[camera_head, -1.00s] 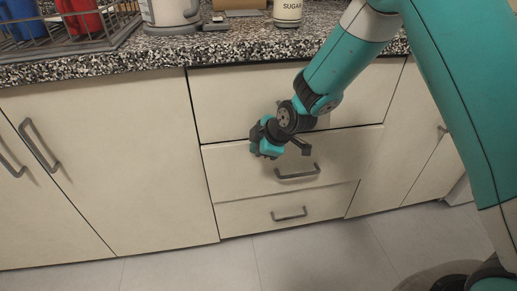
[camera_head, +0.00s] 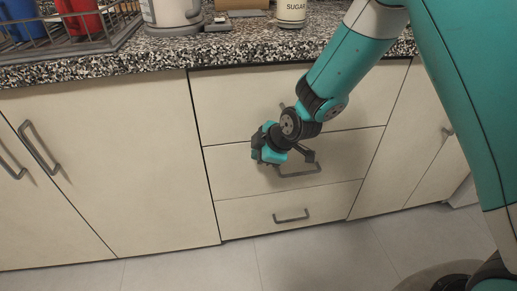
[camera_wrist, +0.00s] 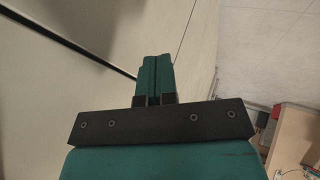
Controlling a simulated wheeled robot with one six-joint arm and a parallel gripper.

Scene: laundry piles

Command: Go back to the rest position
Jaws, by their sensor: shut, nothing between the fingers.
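My gripper (camera_head: 264,152) is teal and dark grey. It hangs in front of the drawer stack, just left of the middle drawer's handle (camera_head: 299,170), with nothing held. In the wrist view its two teal fingers (camera_wrist: 157,72) are together with no object between them. My arm reaches down from the upper right, over the counter's front edge. Part of the top drawer's front is hidden behind my arm.
The speckled counter (camera_head: 100,68) runs along the top. It holds a wire rack (camera_head: 128,22) with red and blue items, a white kettle (camera_head: 172,14) and a sugar jar (camera_head: 290,12). The bottom drawer's handle (camera_head: 291,217) sticks out. The tiled floor (camera_head: 310,255) in front is clear.

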